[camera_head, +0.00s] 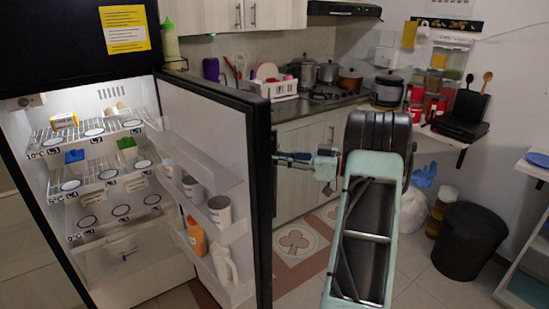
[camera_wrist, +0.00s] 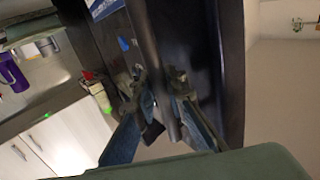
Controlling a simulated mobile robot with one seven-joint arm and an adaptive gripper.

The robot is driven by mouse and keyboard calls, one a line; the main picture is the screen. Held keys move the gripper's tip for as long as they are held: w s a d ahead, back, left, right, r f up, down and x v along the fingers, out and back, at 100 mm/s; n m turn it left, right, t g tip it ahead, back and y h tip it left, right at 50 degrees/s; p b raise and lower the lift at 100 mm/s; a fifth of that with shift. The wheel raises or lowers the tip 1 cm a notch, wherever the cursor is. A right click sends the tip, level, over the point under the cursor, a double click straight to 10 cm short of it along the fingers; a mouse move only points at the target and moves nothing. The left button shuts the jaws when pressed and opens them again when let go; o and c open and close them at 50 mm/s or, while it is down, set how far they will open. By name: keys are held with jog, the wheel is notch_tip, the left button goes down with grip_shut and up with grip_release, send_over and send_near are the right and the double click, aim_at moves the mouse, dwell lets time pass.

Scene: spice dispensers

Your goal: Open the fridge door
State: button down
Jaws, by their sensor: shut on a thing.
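The black fridge (camera_head: 50,235) stands at the left with its lower door (camera_head: 262,215) swung wide open, so the lit white inside shows. The door's inner side faces left and carries cups and bottles in its racks. My gripper (camera_head: 280,157) is at the door's outer side, near its free edge, reaching in from the right. In the wrist view my gripper's two fingers (camera_wrist: 160,88) are closed around the dark bar-shaped door handle (camera_wrist: 152,40), one on each side. The handle is too small to make out in the head view.
Wire shelves (camera_head: 95,130) inside the fridge hold a few small items. A kitchen counter (camera_head: 300,130) with a stove and pots runs behind the door. A black bin (camera_head: 468,240) stands at the right. Patterned floor tiles (camera_head: 298,242) are clear between door and arm.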

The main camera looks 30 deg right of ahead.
jog(key=shift+w+a+r, duration=0.1)
jog(key=shift+r, duration=0.1)
jog(key=c, duration=2)
grip_release()
jog(key=shift+o, duration=0.3)
jog(key=shift+f, duration=0.15)
jog(key=v, duration=1.2)
